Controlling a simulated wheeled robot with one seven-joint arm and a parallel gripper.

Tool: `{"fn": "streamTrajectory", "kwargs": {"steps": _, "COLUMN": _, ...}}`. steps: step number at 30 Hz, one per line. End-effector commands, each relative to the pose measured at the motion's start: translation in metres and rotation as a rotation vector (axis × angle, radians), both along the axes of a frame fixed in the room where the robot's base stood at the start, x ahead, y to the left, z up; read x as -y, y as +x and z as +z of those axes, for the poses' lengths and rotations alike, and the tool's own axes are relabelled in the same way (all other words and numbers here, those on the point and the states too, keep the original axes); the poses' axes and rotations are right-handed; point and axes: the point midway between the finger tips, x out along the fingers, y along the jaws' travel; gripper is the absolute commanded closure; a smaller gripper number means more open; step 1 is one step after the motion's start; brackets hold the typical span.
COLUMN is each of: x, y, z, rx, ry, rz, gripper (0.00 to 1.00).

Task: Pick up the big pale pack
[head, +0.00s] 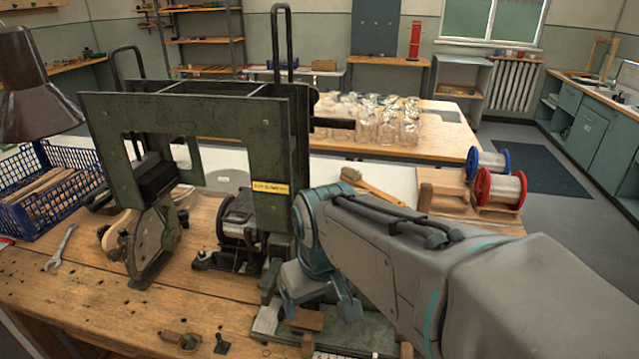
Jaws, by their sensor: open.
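My gripper (319,307) is open, low at the front of the workbench, in front of the green machine's right post. Its fingers point down, one on each side. A small brown block (304,319) shows just below the left finger; I cannot tell whether they touch. I cannot single out a big pale pack. Several clear, shiny wrapped packs or jars (385,125) stand crowded on the table behind the machine. My arm covers the right part of the bench, so anything behind it is hidden.
The green tufting machine (270,165) fills the bench's middle. A blue crate (48,190) and a wrench (60,247) are at left. A wooden brush (368,187) lies behind my arm. Blue (487,163) and red (499,188) spools stand at right. The bench's front left is mostly clear.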

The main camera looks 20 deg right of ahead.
Motion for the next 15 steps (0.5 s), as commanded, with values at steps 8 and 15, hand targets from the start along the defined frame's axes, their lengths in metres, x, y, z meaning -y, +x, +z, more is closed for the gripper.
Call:
{"fn": "streamTrajectory", "kwargs": {"steps": 8, "x": 0.038, "y": 0.102, "z": 0.080, "rx": -0.117, "ry": -0.101, "rz": 0.340, "gripper": 0.18}}
{"fn": "streamTrajectory", "kwargs": {"steps": 15, "x": 0.094, "y": 0.178, "z": 0.124, "rx": -0.198, "ry": -0.106, "rz": 0.647, "gripper": 0.18}}
